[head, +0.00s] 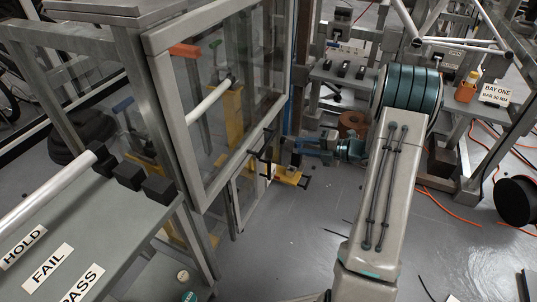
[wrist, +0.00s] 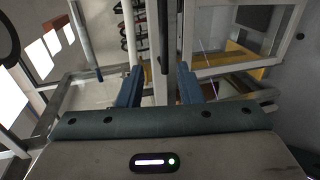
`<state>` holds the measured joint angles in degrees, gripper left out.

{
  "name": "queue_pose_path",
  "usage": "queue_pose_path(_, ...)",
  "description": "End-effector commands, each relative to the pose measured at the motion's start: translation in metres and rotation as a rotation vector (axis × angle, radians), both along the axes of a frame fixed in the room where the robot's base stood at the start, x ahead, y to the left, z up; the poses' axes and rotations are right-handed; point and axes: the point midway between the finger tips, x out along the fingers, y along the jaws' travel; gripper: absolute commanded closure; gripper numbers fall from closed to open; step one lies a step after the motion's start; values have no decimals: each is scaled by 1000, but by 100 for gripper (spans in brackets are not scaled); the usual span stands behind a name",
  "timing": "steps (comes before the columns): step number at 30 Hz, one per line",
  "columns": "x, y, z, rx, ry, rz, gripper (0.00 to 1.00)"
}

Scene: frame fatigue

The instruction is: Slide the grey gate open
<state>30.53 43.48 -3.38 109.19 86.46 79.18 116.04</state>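The grey gate (head: 172,110) is a metal-framed clear panel in the upper middle of the head view. Its frame also shows at the upper right of the wrist view (wrist: 236,68). A dark upright handle (head: 267,145) is at the gate's right side. My gripper (head: 284,150) is just right of this handle, low on the gate. In the wrist view, my gripper (wrist: 160,88) has its two blue fingers spread apart, and a dark bar (wrist: 163,42) shows in line with the gap between them. I cannot tell whether the fingers touch the bar.
A bench (head: 150,215) with HOLD, FAIL and PASS labels stands at the left. Orange cables and a black spool (head: 520,205) lie on the right floor. Grey floor (head: 290,245) is clear in front.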

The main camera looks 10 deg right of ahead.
Motion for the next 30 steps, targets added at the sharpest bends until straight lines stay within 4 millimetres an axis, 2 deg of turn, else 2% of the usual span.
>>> queue_pose_path(1,2,-3,-8,16,10,-15,68)
queue_pose_path(5,7,0,-12,32,21,-28,68)
queue_pose_path(8,15,11,-15,31,19,-26,68)
queue_pose_path(21,65,82,-36,29,19,-25,68)
queue_pose_path(30,81,102,-39,30,19,-27,68)
